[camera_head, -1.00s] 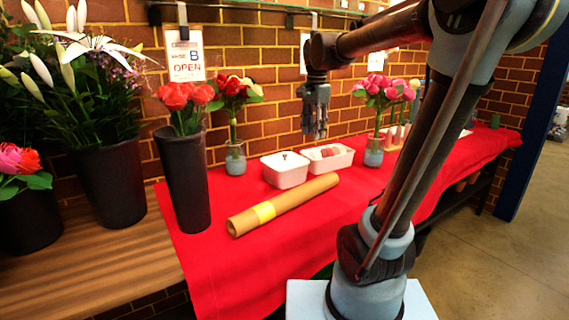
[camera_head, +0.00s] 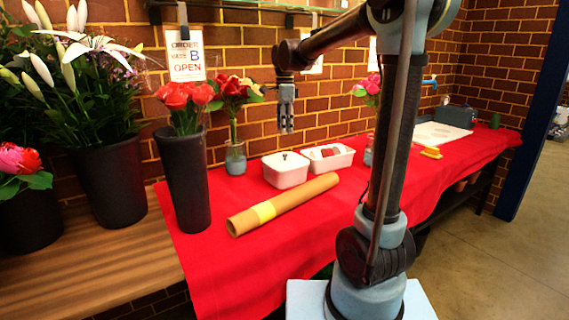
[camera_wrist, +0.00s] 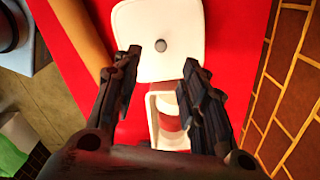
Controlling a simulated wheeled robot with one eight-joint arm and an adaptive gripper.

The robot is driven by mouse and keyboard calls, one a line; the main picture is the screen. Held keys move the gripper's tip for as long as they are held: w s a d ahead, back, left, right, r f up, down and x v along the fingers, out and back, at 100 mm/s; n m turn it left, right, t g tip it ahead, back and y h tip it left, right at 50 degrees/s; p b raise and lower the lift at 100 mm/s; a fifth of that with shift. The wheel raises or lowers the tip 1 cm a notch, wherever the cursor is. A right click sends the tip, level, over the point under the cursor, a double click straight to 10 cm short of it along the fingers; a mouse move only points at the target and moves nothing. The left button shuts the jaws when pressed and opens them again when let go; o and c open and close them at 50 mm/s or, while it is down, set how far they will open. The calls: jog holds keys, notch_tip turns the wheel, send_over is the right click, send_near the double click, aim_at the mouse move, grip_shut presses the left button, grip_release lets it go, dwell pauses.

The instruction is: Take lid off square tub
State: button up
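The square tub (camera_head: 285,174) is white and stands on the red cloth, with its white lid (camera_head: 286,158) on top. The lid has a small dark round knob. In the wrist view the lid (camera_wrist: 178,58) and its knob (camera_wrist: 161,45) show just beyond my fingertips. My gripper (camera_head: 287,123) is above the tub, pointing down, clear of it. In the wrist view my gripper (camera_wrist: 160,62) has its two fingers wide apart with nothing between them.
An open white tub (camera_head: 328,157) with red contents stands right beside the square tub. A brown cardboard tube (camera_head: 285,203) lies in front. A glass vase of flowers (camera_head: 235,158) and a tall black vase (camera_head: 184,180) stand to the left. The brick wall (camera_head: 330,110) is close behind.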

aim_at(285, 154)
notch_tip(285, 154, down, 12)
jog(key=shift+w+r, duration=0.1)
jog(key=shift+r, duration=0.15)
dwell(0.4)
grip_shut()
